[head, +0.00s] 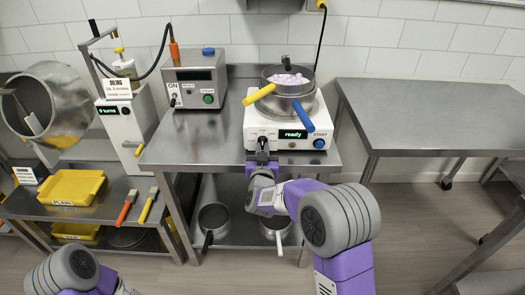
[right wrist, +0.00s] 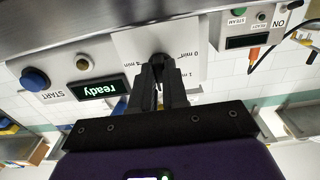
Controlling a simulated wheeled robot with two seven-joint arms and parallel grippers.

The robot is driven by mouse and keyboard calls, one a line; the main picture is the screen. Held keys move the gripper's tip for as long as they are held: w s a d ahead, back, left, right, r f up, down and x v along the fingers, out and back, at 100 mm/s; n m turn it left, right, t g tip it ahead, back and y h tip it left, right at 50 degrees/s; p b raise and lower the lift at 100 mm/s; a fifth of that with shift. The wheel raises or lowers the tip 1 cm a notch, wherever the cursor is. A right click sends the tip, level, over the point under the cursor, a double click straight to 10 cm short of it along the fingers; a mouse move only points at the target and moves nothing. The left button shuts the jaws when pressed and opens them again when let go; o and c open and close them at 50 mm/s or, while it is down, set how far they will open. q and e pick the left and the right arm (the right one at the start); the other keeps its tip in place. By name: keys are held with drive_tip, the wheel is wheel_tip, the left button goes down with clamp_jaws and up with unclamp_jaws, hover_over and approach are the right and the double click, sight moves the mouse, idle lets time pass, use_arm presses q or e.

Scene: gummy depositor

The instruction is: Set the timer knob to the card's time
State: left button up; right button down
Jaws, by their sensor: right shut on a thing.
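The white cooker (head: 254,134) stands on the steel table, and its green display (head: 292,134) reads "ready". The blue START button (head: 319,144) is right of the display. My right gripper (head: 262,147) reaches up to the cooker's front, left of the display. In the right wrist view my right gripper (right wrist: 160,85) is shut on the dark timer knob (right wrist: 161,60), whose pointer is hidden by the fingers. The dial panel (right wrist: 130,45) appears upside down there, with "0 min", "1 m" and "4 min" partly readable. No card with a cooking time is legible. My left gripper is out of view.
A pot (head: 291,98) with pink contents, a yellow handle and a blue handle sits on the cooker. A grey STEAM/ON box (head: 194,80) stands to its left. An oiling sign (head: 117,89) hangs farther left. The right table (head: 430,105) is empty.

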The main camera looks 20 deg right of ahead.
drive_tip(key=c, duration=1.1)
unclamp_jaws()
drive_tip(key=shift+c, duration=0.2)
drive_tip(key=shift+s, duration=0.1)
drive_tip(key=p+v, duration=0.1)
drive_tip(key=v, duration=0.6)
drive_tip(key=shift+s+p, duration=0.2)
drive_tip(key=shift+p, duration=0.1)
drive_tip(key=shift+a, duration=0.1)
drive_tip(key=s+a+f+n+g+y+p, duration=0.1)
drive_tip(key=s+f+g+y+p, duration=0.25)
drive_tip(key=f, duration=0.75)
drive_tip(key=s+a+f+g+y+p, duration=0.1)
drive_tip(key=s+f+g+y, duration=0.1)
drive_tip(key=s+f+g, duration=0.65)
drive_tip(key=s+a+f+g+y+p, duration=0.1)
drive_tip(key=s+a+f+g+y, duration=0.1)
drive_tip(key=s+f, duration=0.3)
drive_tip(key=s+a+f+g+y+p, duration=0.1)
drive_tip(key=s+f, duration=0.4)
drive_tip(key=s, duration=0.8)
drive_tip(key=shift+a+g+y+p, duration=0.35)
drive_tip(key=shift+a+g+p, duration=0.3)
drive_tip(key=shift+a+g, duration=0.3)
